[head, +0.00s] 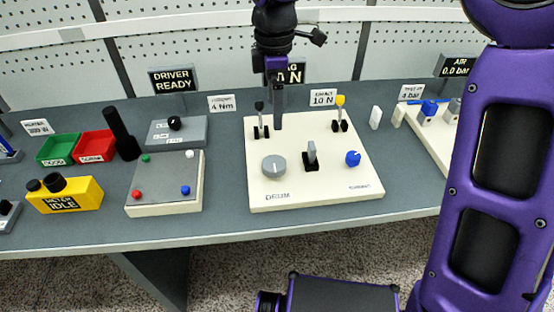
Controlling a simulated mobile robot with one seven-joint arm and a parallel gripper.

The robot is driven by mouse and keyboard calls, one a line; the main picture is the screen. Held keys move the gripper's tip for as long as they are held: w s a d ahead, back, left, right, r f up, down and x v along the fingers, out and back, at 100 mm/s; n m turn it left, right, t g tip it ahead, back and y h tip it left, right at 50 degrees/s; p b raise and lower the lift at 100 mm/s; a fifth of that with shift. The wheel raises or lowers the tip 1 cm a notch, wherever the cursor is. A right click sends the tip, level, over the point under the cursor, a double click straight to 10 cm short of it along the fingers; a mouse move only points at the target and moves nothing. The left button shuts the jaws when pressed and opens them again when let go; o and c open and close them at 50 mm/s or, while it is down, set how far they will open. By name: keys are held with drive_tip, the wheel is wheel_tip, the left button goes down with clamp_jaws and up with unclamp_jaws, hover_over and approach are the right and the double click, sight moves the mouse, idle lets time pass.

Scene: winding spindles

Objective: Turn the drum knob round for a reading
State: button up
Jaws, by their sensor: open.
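A cream panel (315,194) stands mid-bench. It carries a grey round knob (274,167) at its front left, a grey upright lever (311,155) in a black base at its middle, and a blue lobed knob (353,158) at its right. A dark display (297,73) behind my gripper is partly hidden; "AG" and "N" show.
A black-handled lever (260,119) and a yellow-tipped lever (340,113) flank my gripper. To the left are a grey button box (165,182), a black cylinder (121,133), and green (55,149) and red (95,146) bins. My arm hides part of the right side.

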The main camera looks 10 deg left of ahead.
sight(274, 163)
wheel_tip(274, 163, down, 17)
drive_tip(key=shift+a+f+b, duration=0.1)
drive_tip(key=shift+a+b, duration=0.05)
drive_tip(key=shift+b, duration=0.95)
drive_tip(key=c, duration=1.2)
drive_tip(key=shift+c, duration=0.2)
